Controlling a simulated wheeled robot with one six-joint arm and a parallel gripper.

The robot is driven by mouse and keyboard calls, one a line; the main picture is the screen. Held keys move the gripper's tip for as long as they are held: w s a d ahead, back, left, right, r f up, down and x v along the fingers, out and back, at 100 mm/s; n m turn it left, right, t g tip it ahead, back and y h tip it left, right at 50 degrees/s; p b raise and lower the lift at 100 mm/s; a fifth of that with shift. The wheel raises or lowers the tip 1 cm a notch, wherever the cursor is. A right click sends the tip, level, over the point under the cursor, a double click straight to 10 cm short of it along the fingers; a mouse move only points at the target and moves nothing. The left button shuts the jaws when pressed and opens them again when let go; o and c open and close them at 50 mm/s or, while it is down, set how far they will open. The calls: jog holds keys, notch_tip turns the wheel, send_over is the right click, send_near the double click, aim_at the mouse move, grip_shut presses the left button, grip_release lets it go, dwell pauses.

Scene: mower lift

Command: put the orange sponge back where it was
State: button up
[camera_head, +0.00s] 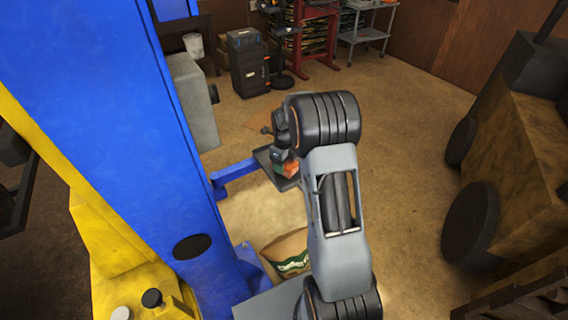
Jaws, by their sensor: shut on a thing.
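The orange sponge (290,168) shows as a small orange patch just below my gripper (281,155), left of my arm. My gripper is shut on it, with the fingers partly hidden by the wrist. They are over or at a small dark grey tray (264,157) at the end of a blue lift arm (234,172). I cannot tell whether the sponge touches the tray.
A blue lift post (150,130) with a yellow frame stands close on the left. A paper sack (288,250) sits low beside the post. A brown machine with dark wheels (520,165) is at the right. Open floor (400,120) lies between.

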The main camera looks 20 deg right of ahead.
jog(key=shift+f, duration=0.4)
jog(key=shift+f, duration=0.15)
jog(key=o, duration=0.9)
